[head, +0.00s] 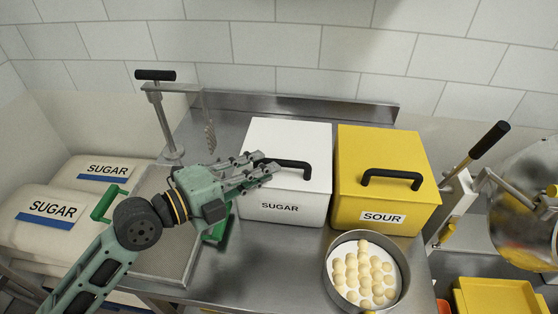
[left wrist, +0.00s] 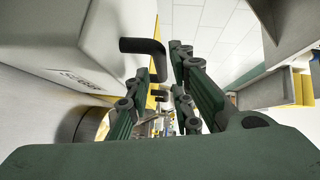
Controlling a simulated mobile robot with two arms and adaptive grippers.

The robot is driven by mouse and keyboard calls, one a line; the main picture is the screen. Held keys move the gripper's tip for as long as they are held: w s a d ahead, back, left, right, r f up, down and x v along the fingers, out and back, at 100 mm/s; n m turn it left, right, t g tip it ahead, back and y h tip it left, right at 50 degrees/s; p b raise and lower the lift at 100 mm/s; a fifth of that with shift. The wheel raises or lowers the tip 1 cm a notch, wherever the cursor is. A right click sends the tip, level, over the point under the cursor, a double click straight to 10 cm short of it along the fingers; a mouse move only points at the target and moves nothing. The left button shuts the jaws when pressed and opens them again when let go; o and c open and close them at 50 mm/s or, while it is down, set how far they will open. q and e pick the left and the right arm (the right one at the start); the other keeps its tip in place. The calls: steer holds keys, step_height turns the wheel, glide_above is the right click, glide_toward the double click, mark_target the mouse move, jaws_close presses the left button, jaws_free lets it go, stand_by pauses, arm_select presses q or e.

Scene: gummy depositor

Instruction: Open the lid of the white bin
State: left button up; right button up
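The white bin (head: 285,185), labelled SUGAR, stands on the steel counter with its lid (head: 290,140) shut. Its black bar handle (head: 287,162) is on the lid's front part. My left gripper (head: 264,167) is at the left end of this handle, with its fingers pointing right. In the left wrist view its two fingers (left wrist: 168,72) are apart, and the handle (left wrist: 143,47) shows at their tips. I cannot tell whether they touch it. The white bin (left wrist: 50,45) fills the left of that view. My right gripper is not in view.
A yellow SOUR bin (head: 385,180) stands close on the right. A round pan (head: 337,290) of pale balls sits in front of it. A lever press (head: 165,115) stands behind my left arm. SUGAR sacks (head: 60,205) lie at left, and a metal machine (head: 520,215) is at right.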

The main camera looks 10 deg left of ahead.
mark_target(279, 163)
arm_select(q)
steer(key=p+x, duration=0.1)
steer(key=x, duration=0.3)
steer(key=shift+w+d+p, duration=0.25)
steer(key=shift+p, duration=0.1)
steer(key=shift+w+d+f, duration=0.1)
steer(key=shift+w+d, duration=0.1)
steer(key=shift+d, duration=0.05)
jaws_close()
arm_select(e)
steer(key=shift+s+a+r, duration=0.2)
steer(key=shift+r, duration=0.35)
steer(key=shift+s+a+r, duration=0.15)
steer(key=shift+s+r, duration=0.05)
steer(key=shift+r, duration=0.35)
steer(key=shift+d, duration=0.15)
